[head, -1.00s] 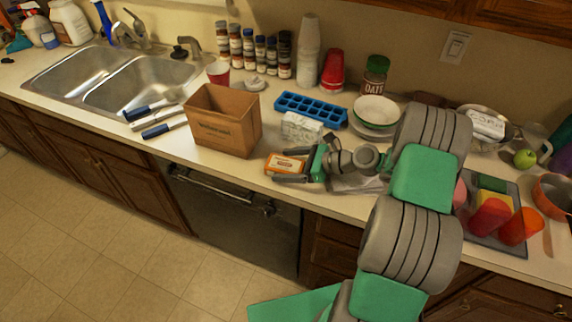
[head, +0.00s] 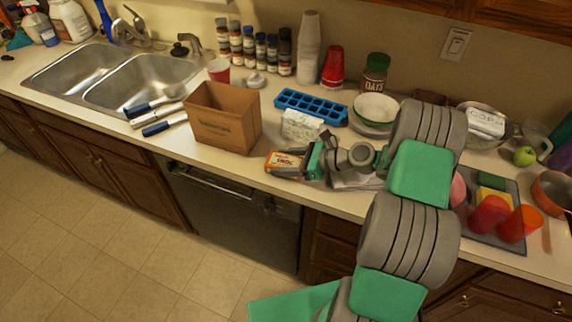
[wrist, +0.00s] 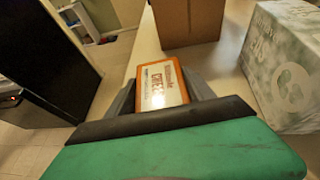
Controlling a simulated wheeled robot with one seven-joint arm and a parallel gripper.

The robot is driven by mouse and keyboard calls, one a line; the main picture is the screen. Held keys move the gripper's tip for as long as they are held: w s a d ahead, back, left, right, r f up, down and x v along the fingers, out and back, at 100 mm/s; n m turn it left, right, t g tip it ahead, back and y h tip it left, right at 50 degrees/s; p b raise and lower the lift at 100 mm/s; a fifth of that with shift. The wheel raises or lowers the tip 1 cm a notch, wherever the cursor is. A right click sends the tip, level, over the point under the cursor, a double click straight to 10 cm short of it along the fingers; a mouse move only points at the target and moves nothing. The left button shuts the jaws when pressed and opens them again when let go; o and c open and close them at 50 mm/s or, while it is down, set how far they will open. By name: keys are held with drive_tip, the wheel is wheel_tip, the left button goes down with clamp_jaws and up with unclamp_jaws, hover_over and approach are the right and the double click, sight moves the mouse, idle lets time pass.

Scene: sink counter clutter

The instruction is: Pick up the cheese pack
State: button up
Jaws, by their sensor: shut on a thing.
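The cheese pack (head: 284,163) is an orange and white block near the front edge of the counter. My gripper (head: 290,164) is shut on it, coming from the right, with a finger along each side. In the wrist view the pack (wrist: 161,86) shows between the two grey fingers, its labelled white face and orange border toward the camera. The fingers cover part of its sides. I cannot tell whether the pack touches the counter.
A brown cardboard box (head: 222,118) stands just left of the pack. A white patterned carton (head: 301,126) is right behind it, and a blue ice tray (head: 311,107) lies farther back. The counter's front edge is close. Several utensils lie left of the box.

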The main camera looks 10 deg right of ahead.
drive_tip(key=c, duration=0.4)
drive_tip(key=shift+r, duration=0.1)
